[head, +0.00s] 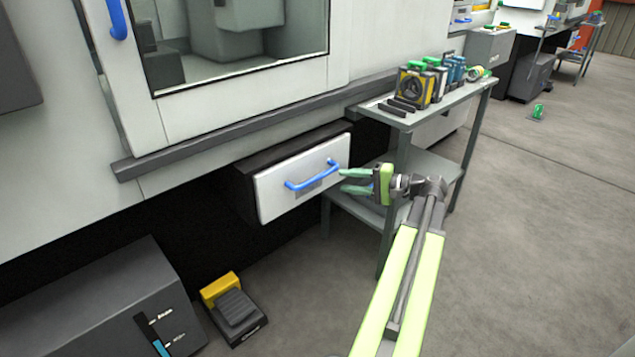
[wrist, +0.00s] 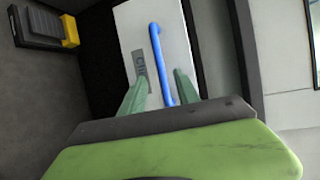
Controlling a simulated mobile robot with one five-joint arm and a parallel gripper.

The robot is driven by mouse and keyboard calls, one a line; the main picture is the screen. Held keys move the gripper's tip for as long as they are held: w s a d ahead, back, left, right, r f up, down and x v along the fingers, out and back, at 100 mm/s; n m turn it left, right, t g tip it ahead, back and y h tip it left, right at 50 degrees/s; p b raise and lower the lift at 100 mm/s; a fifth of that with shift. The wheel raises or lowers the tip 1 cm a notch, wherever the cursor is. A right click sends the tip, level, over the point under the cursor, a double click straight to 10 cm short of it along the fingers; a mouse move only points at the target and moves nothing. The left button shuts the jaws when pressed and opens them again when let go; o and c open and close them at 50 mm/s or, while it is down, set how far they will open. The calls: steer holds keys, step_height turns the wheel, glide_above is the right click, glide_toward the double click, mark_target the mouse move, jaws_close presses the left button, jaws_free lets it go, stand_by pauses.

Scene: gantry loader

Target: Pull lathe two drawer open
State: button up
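The lathe drawer (head: 275,192) has a white front and a dark box, and it sticks out a little from under the white machine. Its blue bar handle (head: 313,178) runs across the front. My gripper (head: 343,180) is at the right end of the handle, with its green fingers pointing left. In the wrist view the drawer front (wrist: 133,30) fills the upper middle, and the blue handle (wrist: 160,65) reaches down between my two fingers (wrist: 158,88). The fingers are apart, with gaps to the handle. A grey label, partly readable, lies beside the handle.
A grey cart (head: 440,103) with several devices on top stands right of the drawer, close to my arm. A black and yellow foot pedal (head: 233,307) lies on the floor below. A dark grey box (head: 110,300) is at lower left. Open floor lies to the right.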

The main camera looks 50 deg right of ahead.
mark_target(320, 178)
steer(key=b+x, duration=0.1)
steer(key=x, duration=0.9)
steer(key=shift+w+a+f+b, duration=0.1)
steer(key=shift+w+f+b, duration=0.05)
steer(key=shift+w+b, duration=0.15)
jaws_close()
stand_by(0.8)
